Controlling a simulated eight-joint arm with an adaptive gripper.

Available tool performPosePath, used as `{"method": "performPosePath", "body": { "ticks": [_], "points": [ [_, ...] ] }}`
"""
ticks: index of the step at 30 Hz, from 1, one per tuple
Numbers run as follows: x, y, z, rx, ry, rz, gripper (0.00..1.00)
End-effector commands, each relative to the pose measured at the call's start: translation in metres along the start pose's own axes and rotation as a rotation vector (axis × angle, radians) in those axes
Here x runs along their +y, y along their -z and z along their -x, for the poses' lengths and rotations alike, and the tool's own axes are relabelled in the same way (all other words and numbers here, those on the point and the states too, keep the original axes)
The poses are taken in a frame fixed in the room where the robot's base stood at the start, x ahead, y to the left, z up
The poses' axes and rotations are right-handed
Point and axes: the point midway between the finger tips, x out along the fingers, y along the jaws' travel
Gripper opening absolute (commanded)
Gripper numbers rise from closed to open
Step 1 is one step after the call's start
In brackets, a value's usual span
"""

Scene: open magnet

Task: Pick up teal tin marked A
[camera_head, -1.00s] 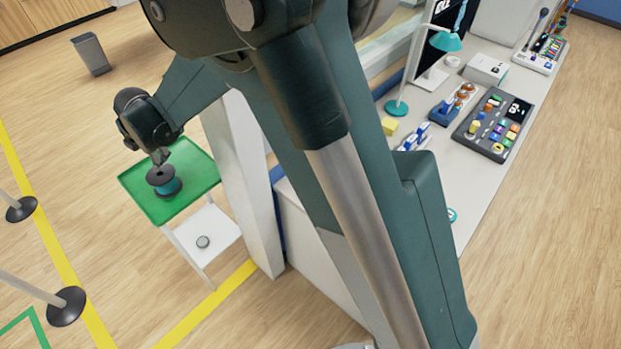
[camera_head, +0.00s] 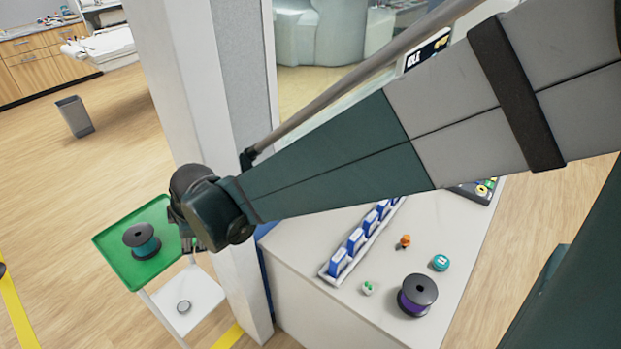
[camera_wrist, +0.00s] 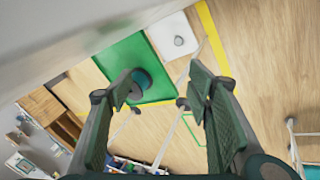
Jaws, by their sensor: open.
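A small round teal tin (camera_head: 440,262) with a pale label stands on the white counter at the lower right of the head view; its letter is too small to read. My gripper (camera_head: 192,244) is well to the left of it, beside the right edge of the green tray, partly hidden by my wrist. In the wrist view my gripper (camera_wrist: 155,92) shows two fingers spread apart with nothing between them. The tin is not seen in the wrist view.
A teal spool (camera_head: 142,243) sits on the green tray (camera_head: 115,256). A white pillar (camera_head: 190,100) stands between tray and counter (camera_head: 310,315). Near the tin are a purple spool (camera_head: 417,296), an orange piece (camera_head: 404,241), a green-white piece (camera_head: 368,288) and a rack of blue boxes (camera_head: 338,262).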

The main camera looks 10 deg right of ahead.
Motion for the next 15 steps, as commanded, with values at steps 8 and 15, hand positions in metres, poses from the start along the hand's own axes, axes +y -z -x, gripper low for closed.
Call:
{"method": "performPosePath", "body": {
  "ticks": [8,15],
  "points": [
    [-0.039,-0.04,0.018,-0.015,-0.001,-0.172,0.5],
    [-0.052,-0.086,0.023,-0.046,0.0,-0.269,0.5]
  ]
}}
